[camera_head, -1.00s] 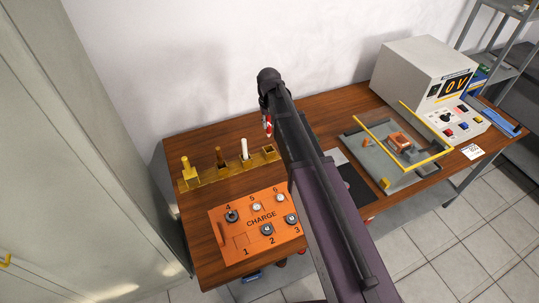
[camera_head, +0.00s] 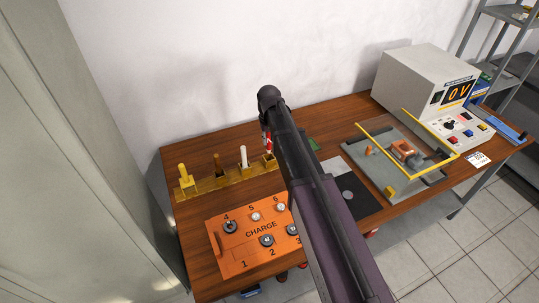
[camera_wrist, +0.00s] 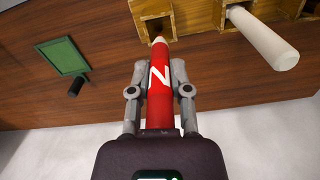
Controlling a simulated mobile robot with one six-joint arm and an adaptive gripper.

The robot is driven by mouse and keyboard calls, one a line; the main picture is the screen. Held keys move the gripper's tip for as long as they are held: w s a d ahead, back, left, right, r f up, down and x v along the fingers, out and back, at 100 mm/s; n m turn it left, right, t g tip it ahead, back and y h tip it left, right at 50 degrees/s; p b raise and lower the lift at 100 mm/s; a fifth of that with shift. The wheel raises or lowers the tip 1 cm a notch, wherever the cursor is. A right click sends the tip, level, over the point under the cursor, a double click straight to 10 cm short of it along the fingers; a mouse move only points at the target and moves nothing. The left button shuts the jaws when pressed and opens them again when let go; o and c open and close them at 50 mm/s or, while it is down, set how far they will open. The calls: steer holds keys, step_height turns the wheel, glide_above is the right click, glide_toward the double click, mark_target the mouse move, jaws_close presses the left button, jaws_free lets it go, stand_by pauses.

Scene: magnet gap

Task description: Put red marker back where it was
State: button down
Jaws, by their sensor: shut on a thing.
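My gripper (camera_wrist: 160,90) is shut on the red marker (camera_wrist: 159,75), which has a white N on its side and a pale tip. In the wrist view the tip is at the edge of an empty square slot (camera_wrist: 155,27) of the wooden rack (camera_wrist: 198,14); I cannot tell whether it is inside. In the head view the marker (camera_head: 267,143) shows beside my arm, just above the right end of the rack (camera_head: 208,184).
An orange CHARGE board (camera_head: 235,251) with numbered places lies in front of the rack. To the right are a black-and-grey mat (camera_head: 362,200), a tray with a yellow frame (camera_head: 385,128) and a meter reading 0 V (camera_head: 459,92). A green frame (camera_wrist: 70,58) lies near the rack.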

mark_target(269, 149)
steer(key=shift+f+b, duration=0.45)
steer(key=shift+f, duration=0.35)
steer(key=shift+f+b, duration=1.85)
steer(key=shift+f, duration=0.05)
steer(key=shift+f, duration=0.1)
steer(key=c, duration=0.6)
jaws_free()
steer(key=shift+o, duration=0.2)
step_height(269, 149, up, 12)
steer(key=p, duration=1.2)
